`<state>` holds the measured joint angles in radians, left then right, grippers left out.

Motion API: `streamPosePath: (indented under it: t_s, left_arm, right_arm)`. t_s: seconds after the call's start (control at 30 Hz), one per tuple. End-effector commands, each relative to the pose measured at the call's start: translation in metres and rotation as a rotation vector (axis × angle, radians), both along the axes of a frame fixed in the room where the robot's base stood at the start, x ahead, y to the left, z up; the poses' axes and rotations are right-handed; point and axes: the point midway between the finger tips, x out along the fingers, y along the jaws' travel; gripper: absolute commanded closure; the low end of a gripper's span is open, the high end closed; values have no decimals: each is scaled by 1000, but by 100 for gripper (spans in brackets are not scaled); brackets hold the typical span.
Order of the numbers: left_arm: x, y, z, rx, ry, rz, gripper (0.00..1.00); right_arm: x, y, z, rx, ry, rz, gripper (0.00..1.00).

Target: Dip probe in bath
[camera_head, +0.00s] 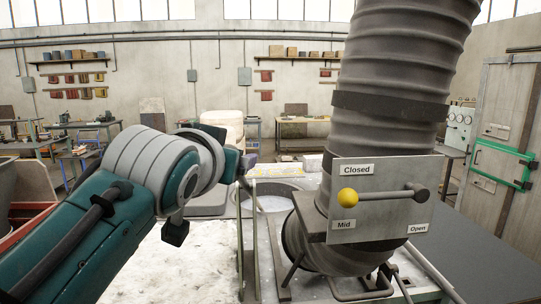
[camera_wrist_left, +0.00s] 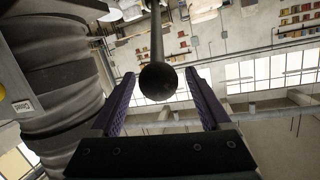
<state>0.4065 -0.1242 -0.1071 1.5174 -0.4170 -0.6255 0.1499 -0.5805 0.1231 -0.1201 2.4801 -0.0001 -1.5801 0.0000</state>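My left gripper (camera_head: 250,160) is at the end of the teal and grey arm in the head view, mostly hidden behind my wrist. In the left wrist view its two purple fingers (camera_wrist_left: 160,85) are spread apart. A dark rod with a round black ball end (camera_wrist_left: 158,82) reaches in between them, with a gap showing on each side. I cannot tell for sure whether this rod is the probe. A round grey-rimmed vessel (camera_head: 270,187), perhaps the bath, stands behind the gripper; its contents are hard to make out. My right gripper is not in view.
A thick ribbed duct (camera_head: 385,110) rises at right of centre. A dark metal frame (camera_head: 247,245) stands below the gripper. A dark flat surface (camera_head: 480,245) lies at right.

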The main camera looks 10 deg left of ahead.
Motion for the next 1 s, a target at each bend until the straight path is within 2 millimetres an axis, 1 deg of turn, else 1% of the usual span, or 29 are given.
streamPosePath:
  t_s: [0.27, 0.43, 0.57, 0.8, 1.0]
  left_arm:
    - [-1, 0, -2, 0, 4, 0, 17]
    - [-10, -1, -1, -1, 3, 1, 17]
    - [-27, -2, 2, -3, 2, 0, 17]
    - [-65, -6, 11, -3, 1, -1, 17]
    - [-88, -8, 18, -1, 1, -1, 17]
  right_arm:
    - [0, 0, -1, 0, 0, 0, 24]
    - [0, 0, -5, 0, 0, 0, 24]
    - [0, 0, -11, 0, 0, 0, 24]
    - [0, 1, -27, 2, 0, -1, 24]
    - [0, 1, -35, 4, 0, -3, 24]
